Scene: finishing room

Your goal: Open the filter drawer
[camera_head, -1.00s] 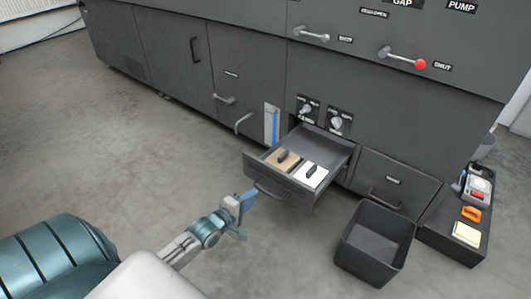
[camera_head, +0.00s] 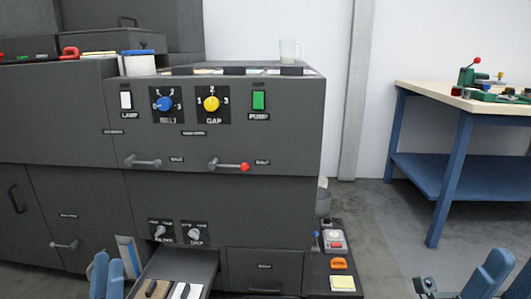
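The open drawer (camera_head: 203,262) sticks out of the dark grey machine at the bottom of the head view, below a knob labelled FILTER (camera_head: 160,232). In it lie a tan piece (camera_head: 142,290) and a white piece (camera_head: 193,292), each with a dark grip. The picture's bottom edge cuts off the drawer's front and handle. My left gripper (camera_head: 107,278) shows as two upright blue fingers just left of the drawer; nothing shows between them, and their gap is unclear. My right gripper (camera_head: 505,280) is partly cut off at the bottom right, away from the drawer.
A closed drawer (camera_head: 265,268) is right of the open one. A workbench (camera_head: 440,92) with blue legs stands at right. Grey floor (camera_head: 385,240) is clear between them.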

